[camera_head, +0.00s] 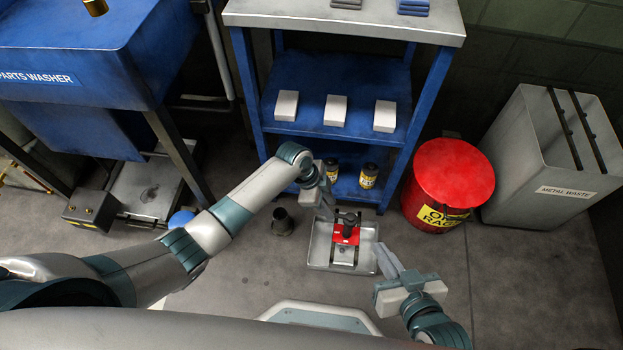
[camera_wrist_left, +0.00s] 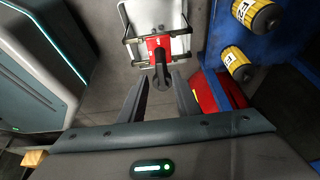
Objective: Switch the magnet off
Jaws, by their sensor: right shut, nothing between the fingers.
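The magnet, a red block (camera_head: 346,235) with a dark upright handle, sits in a shallow grey metal tray (camera_head: 318,263) on the floor. In the left wrist view the red magnet (camera_wrist_left: 154,44) is straight ahead, with its dark handle (camera_wrist_left: 160,70) pointing towards me. My left gripper (camera_head: 326,210) is beside the magnet, at its upper left. Its fingers (camera_wrist_left: 161,84) are apart on either side of the handle's near end; I cannot tell whether they touch it. My right gripper (camera_head: 387,261) is shut and empty, just right of the tray.
A blue shelf unit (camera_head: 244,85) stands behind the tray, with yellow-labelled cans (camera_head: 369,176) low down. A red oily-rag bin (camera_head: 447,178) and a metal waste bin (camera_head: 550,160) stand at right. A dark cup-like object (camera_head: 282,221) is left of the tray. Floor at lower right is clear.

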